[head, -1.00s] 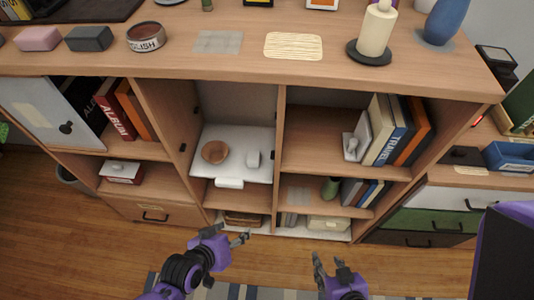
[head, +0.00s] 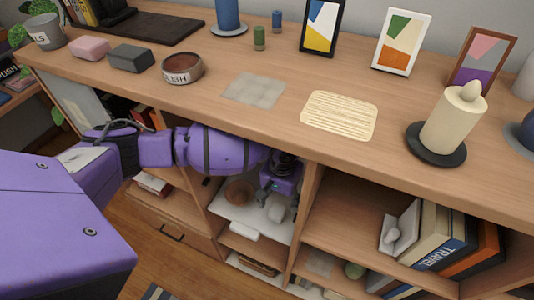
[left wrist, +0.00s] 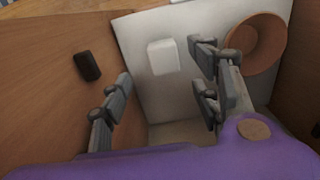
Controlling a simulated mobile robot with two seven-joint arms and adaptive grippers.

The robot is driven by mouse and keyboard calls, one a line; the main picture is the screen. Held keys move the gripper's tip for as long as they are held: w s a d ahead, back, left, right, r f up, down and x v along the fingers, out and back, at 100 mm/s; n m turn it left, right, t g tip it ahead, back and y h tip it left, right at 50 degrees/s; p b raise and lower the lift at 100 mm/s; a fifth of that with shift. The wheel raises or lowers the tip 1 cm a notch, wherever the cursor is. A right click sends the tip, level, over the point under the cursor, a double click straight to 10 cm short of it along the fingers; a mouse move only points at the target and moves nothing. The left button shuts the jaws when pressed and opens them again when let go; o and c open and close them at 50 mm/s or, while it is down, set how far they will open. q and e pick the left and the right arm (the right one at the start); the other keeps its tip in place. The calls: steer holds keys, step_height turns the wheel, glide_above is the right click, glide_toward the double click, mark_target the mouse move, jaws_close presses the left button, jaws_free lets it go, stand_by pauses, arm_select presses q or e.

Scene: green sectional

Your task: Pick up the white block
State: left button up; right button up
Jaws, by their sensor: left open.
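The white block (head: 276,211) lies on a white shelf board (head: 233,211) inside the middle compartment of the cabinet. It also shows in the left wrist view (left wrist: 163,57), ahead of my fingers and roughly in line with the gap between them. My left gripper (head: 273,196) has reached into the compartment and is open and empty; in the left wrist view its fingers (left wrist: 163,82) are spread apart. My right gripper is out of view.
A wooden side wall (left wrist: 40,90) with a dark fitting (left wrist: 87,66) stands at the left. The cabinet top (head: 300,135) overhangs my arm.

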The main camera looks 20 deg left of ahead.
mark_target(278, 209)
arm_select(q)
steer(key=shift+w, duration=0.25)
steer(key=shift+s+f, duration=0.15)
steer(key=shift+f, duration=0.15)
steer(key=f, duration=0.2)
steer(key=shift+s+a+f, duration=0.1)
steer(key=shift+a+f, duration=0.15)
steer(key=shift+f, duration=0.15)
step_height(278, 209, down, 3)
steer(key=shift+r+b, duration=0.15)
steer(key=shift+b, duration=0.25)
steer(key=shift+f, duration=0.55)
steer(key=shift+w, duration=0.2)
steer(key=shift+c, duration=0.9)
steer(key=c, duration=1.2)
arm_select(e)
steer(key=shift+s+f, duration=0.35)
